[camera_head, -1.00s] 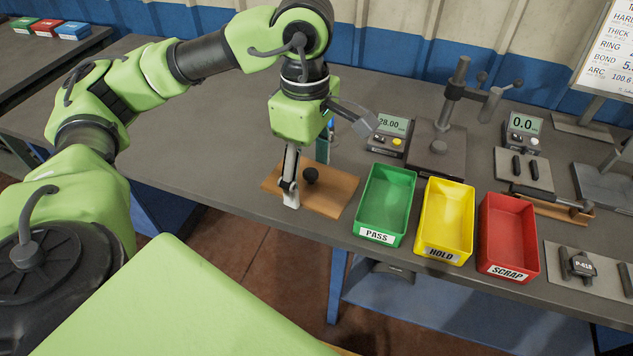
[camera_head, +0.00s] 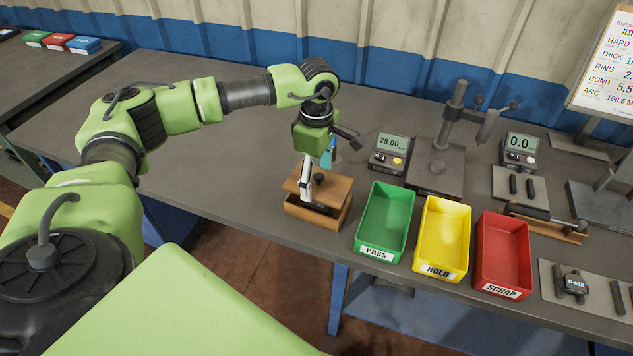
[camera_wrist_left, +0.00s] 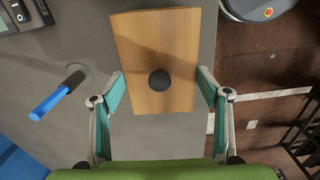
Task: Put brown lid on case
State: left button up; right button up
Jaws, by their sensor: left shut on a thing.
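The brown wooden lid (camera_head: 339,187) is a flat board with a black knob (camera_head: 319,178). My left gripper (camera_head: 312,182) is shut on the lid across its width. In the left wrist view the lid (camera_wrist_left: 155,40) lies between the two fingers (camera_wrist_left: 162,76), with the knob near its middle. The brown case (camera_head: 318,220) stands on the bench right below the lid. A dark gap shows between lid and case at the front; I cannot tell if they touch at the back. The case is hidden in the wrist view. My right gripper is not in view.
The green PASS bin (camera_head: 386,220) stands close to the right of the case, then the yellow HOLD bin (camera_head: 441,235) and red SCRAP bin (camera_head: 503,250). A gauge (camera_head: 390,155) stands behind. A blue-handled tool (camera_wrist_left: 58,94) stands beside the lid. The bench is clear to the left.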

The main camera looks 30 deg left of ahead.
aim_at(317, 183)
pick_arm(q)
notch_tip(317, 183, down, 2)
jog(key=shift+s+f+p, duration=0.1)
jog(key=shift+p, duration=0.45)
jog(key=shift+f, duration=0.3)
jog(key=shift+f, duration=0.1)
jog(key=shift+f+b, duration=0.55)
jog(key=shift+b, duration=0.1)
jog(key=o, duration=1.1)
jog(key=shift+r, duration=0.1)
